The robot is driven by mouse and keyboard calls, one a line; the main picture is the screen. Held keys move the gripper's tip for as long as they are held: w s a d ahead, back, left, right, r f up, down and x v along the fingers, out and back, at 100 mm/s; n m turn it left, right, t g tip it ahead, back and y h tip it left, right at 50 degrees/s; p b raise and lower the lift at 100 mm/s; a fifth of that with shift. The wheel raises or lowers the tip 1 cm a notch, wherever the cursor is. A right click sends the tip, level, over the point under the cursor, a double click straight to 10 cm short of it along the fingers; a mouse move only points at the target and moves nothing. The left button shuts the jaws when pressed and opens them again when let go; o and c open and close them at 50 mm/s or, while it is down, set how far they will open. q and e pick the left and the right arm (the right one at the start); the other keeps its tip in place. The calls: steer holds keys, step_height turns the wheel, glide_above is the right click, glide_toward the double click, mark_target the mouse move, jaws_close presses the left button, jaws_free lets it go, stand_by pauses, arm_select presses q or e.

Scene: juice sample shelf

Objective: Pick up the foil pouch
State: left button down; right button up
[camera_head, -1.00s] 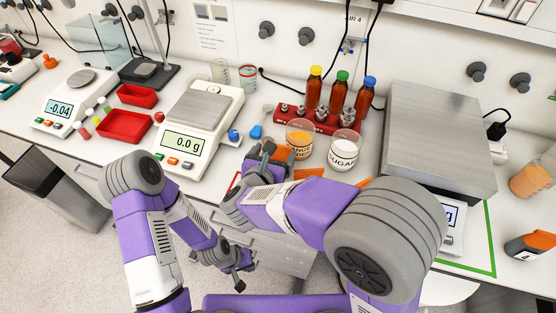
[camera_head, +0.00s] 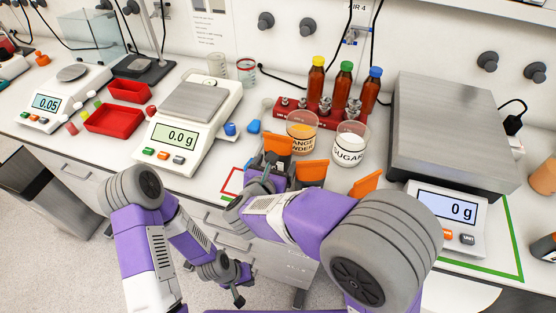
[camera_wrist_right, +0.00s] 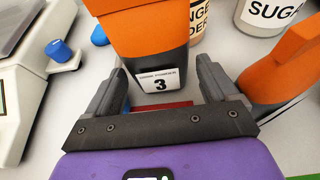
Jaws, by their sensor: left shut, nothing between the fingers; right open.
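An orange and dark pouch with a white label "3" (camera_wrist_right: 160,40) stands right in front of my right gripper (camera_wrist_right: 161,70) in the wrist view. The gripper is open, and the pouch's labelled lower part shows between its fingertips. The pouch's orange top (camera_head: 279,145) shows in the head view just beyond the right gripper (camera_head: 264,178), which hides its lower part. Similar orange pieces stand to its right, one close by (camera_head: 311,173) and one farther off (camera_head: 366,183). My left gripper (camera_head: 238,292) is shut and empty, low in front of the bench.
Beakers of orange powder (camera_head: 301,130) and sugar (camera_head: 350,146) stand close behind the pouches. A red rack (camera_head: 322,117) with capped bottles is farther back. A white balance (camera_head: 180,137) is to the left, a large steel-topped scale (camera_head: 452,135) to the right.

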steer(key=x, duration=0.3)
steer(key=b+x, duration=0.1)
steer(key=x, duration=0.2)
steer(key=shift+a+f, duration=0.15)
steer(key=shift+f, duration=0.25)
steer(key=c, duration=0.9)
steer(key=shift+r, duration=0.1)
